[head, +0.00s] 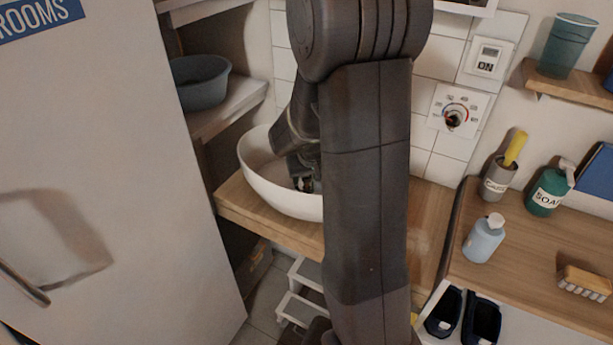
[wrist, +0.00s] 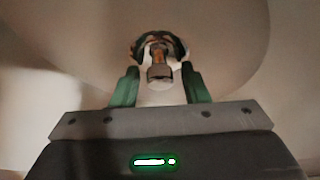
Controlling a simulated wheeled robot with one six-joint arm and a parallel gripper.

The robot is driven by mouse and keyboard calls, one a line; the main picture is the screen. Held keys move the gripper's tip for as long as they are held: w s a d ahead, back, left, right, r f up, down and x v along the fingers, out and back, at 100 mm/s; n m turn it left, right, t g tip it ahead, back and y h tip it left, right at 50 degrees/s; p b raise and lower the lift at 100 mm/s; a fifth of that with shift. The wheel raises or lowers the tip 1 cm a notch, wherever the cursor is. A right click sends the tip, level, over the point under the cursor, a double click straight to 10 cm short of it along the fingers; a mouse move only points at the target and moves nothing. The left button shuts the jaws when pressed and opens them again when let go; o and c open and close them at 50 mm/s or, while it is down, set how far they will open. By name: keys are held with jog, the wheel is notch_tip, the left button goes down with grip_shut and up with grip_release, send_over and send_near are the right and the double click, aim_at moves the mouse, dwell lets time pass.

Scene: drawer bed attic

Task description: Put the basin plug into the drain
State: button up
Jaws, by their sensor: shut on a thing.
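The white basin (head: 262,172) stands on the wooden counter, partly hidden behind my arm. My gripper (head: 303,184) reaches down inside it, low near the bowl's bottom. In the wrist view the two green-sided fingers of my gripper (wrist: 160,82) are closed around a small grey and brown piece, which looks like the basin plug (wrist: 160,72). Just beyond it is a dark round ring, which looks like the drain (wrist: 137,44), on the pale bowl surface. The plug overlaps the ring in this view; I cannot tell whether it is in it or above it.
The wooden counter (head: 430,215) continues right of my arm. A pale bottle (head: 484,238), a green soap bottle (head: 547,190) and a brush (head: 583,282) stand on the right-hand top. A grey tub (head: 200,82) sits on the left shelf. A white door (head: 100,150) fills the left.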

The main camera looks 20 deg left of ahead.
jog(key=shift+r, duration=0.1)
jog(key=shift+f, duration=0.2)
jog(key=o, duration=1.1)
jog(key=shift+c, duration=0.2)
jog(key=shift+r, duration=0.15)
jog(key=shift+r, duration=0.25)
jog(key=p+v, duration=0.1)
jog(key=v, duration=1)
jog(key=shift+s+d+r, duration=0.15)
jog(key=shift+d+r, duration=0.1)
